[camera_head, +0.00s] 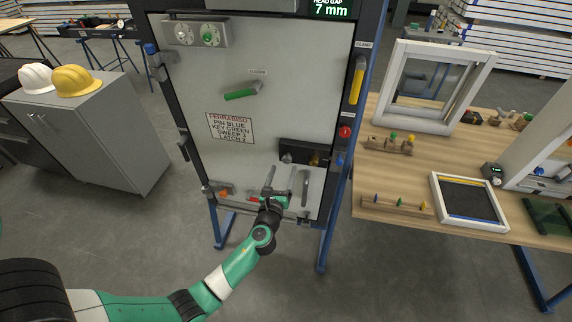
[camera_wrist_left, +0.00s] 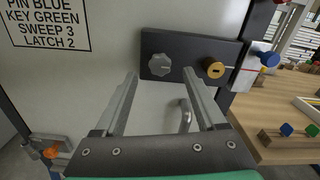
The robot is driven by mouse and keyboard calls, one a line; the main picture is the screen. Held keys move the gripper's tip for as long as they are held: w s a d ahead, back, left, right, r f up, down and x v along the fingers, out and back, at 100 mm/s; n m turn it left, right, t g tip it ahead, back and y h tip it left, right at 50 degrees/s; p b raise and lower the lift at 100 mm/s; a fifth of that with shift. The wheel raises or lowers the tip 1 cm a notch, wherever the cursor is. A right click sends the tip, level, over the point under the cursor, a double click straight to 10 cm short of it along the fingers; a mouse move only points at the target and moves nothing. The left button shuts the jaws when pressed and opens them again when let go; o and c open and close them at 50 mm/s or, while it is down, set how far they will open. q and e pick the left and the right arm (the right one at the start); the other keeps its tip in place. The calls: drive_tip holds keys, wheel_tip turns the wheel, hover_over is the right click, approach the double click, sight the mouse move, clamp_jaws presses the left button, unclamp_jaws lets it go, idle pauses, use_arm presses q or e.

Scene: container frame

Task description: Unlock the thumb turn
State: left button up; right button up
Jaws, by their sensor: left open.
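The thumb turn looks like a grey lobed knob (camera_wrist_left: 159,65) at the left end of a black plate (camera_wrist_left: 186,49) on the pale door panel (camera_head: 270,75). A brass cylinder (camera_wrist_left: 213,69) sits at the plate's right end. In the head view the knob (camera_head: 287,158) shows just above my left gripper (camera_head: 281,172). My left gripper is open and empty, its fingers pointing up toward the plate. In the left wrist view the knob appears between the two fingertips (camera_wrist_left: 160,73); whether they touch it, I cannot tell. My right gripper is not in view.
A grey bar handle (camera_wrist_left: 185,115) sits below the plate. A wooden workbench (camera_head: 400,175) stands right, a grey cabinet (camera_head: 90,140) left.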

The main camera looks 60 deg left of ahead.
sight(286, 161)
use_arm(q)
drive_tip(key=b+x, duration=0.1)
drive_tip(key=x, duration=0.4)
drive_tip(key=shift+d, duration=0.1)
clamp_jaws()
